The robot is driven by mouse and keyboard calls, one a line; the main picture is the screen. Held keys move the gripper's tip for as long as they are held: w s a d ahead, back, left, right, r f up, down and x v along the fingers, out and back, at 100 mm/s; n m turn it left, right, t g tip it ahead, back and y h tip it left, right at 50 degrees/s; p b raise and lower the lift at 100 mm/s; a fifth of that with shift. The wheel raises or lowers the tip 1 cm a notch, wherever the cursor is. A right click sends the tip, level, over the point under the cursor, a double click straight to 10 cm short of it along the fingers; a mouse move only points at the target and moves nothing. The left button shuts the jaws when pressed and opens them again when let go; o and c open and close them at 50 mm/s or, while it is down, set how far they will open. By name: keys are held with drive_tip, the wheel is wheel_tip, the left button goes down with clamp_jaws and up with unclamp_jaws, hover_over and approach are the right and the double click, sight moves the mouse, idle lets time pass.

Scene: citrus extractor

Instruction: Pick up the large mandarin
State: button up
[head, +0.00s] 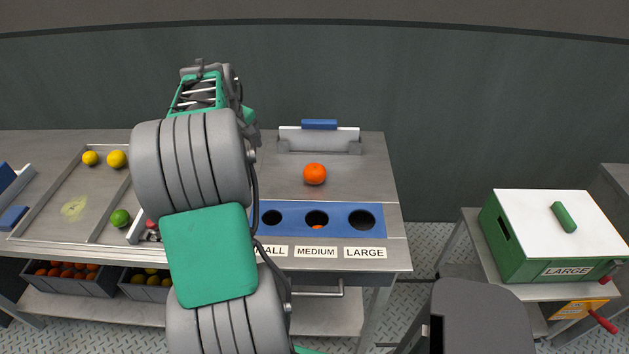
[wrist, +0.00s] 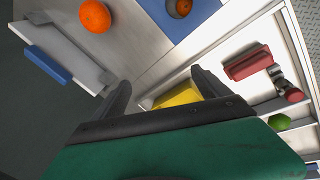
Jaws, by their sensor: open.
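A bright orange mandarin (head: 314,174) rests on the steel table behind the blue three-hole panel (head: 284,216) and in front of a low plate with a blue handle. The mandarin also shows in the wrist view (wrist: 95,16), near the top left and outside my fingers. My gripper (wrist: 162,86) is open, with two dark fingers apart and no fruit between them. In the head view my arm hides the fingers; they are left of the mandarin. A second orange fruit shows partly through the medium hole (head: 317,226).
The blue-handled plate (head: 319,138) stands behind the mandarin. A yellow item (wrist: 178,96) shows beyond my fingers in the wrist view. A tray at left holds yellow fruits (head: 116,159) and a green one (head: 120,219). A green bin (head: 512,246) labelled LARGE stands at right.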

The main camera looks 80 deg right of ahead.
drive_tip(key=m+g, duration=0.1)
hover_over(313, 168)
drive_tip(key=a, duration=0.2)
wheel_tip(313, 168, down, 7)
drive_tip(key=shift+w+a+r+b, duration=0.1)
drive_tip(key=shift+w+r+b, duration=0.1)
drive_tip(key=shift+b, duration=0.1)
drive_tip(key=x, duration=0.2)
drive_tip(key=p+x, duration=0.1)
drive_tip(key=x, duration=0.2)
drive_tip(key=p+x, duration=0.1)
drive_tip(key=x, duration=0.1)
drive_tip(key=shift+d+f, duration=0.25)
drive_tip(key=shift+d, duration=0.15)
drive_tip(key=c, duration=1.6)
drive_tip(key=shift+r, duration=0.1)
